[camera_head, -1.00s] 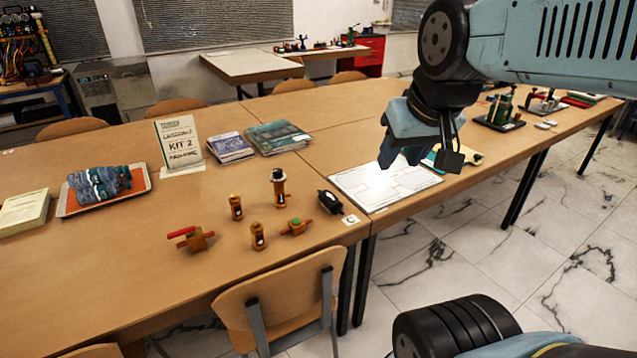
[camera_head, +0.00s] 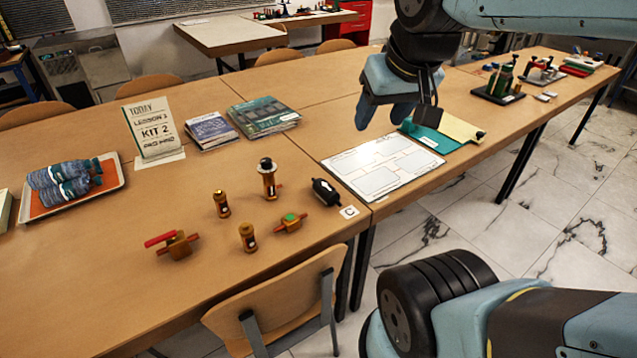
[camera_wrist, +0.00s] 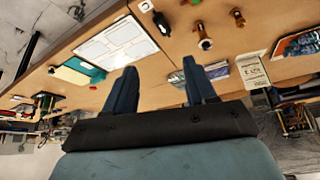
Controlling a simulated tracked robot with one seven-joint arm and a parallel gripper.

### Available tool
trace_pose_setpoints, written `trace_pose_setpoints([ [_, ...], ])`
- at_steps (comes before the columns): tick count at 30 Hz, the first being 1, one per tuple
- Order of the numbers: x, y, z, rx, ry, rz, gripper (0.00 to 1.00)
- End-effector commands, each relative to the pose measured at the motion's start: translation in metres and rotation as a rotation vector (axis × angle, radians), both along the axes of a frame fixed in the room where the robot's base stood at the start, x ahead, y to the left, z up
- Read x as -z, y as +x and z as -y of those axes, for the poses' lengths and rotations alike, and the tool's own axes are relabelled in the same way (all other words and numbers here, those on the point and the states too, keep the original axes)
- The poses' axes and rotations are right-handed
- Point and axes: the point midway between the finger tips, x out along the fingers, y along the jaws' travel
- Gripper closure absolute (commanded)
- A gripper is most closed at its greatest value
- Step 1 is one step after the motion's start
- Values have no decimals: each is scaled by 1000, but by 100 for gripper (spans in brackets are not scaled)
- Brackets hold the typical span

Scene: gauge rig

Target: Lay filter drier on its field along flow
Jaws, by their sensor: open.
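The filter drier looks to be the black cylinder with a pale label (camera_head: 326,192), lying on the table just left of the white layout board (camera_head: 345,163). In the wrist view the black cylinder (camera_wrist: 161,22) lies beside the board (camera_wrist: 103,47). The board bears several outlined fields, and no part lies on it. Their print is too small to read. My gripper (camera_head: 383,112) is open and empty, raised above the table near the board's far edge. Its two spread fingers also show in the wrist view (camera_wrist: 160,88), with nothing between them.
Several brass fittings stand left of the cylinder, including a red-handled valve (camera_head: 177,245) and a sight-glass piece (camera_head: 268,178). Books (camera_head: 263,117), a kit sign (camera_head: 153,130) and an orange tray (camera_head: 112,191) stand further left. A green-and-yellow folder (camera_head: 457,128) lies right of the board. A chair (camera_head: 275,300) stands in front.

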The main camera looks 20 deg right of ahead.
Motion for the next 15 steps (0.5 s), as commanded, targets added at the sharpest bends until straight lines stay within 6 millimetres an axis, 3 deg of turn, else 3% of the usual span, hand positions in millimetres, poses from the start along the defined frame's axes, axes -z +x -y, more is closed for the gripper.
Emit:
trace_pose_setpoints([
  [7,8,40,1,-33,-17,-63,20],
  [15,35,104,1,-88,-39,-160,19],
])
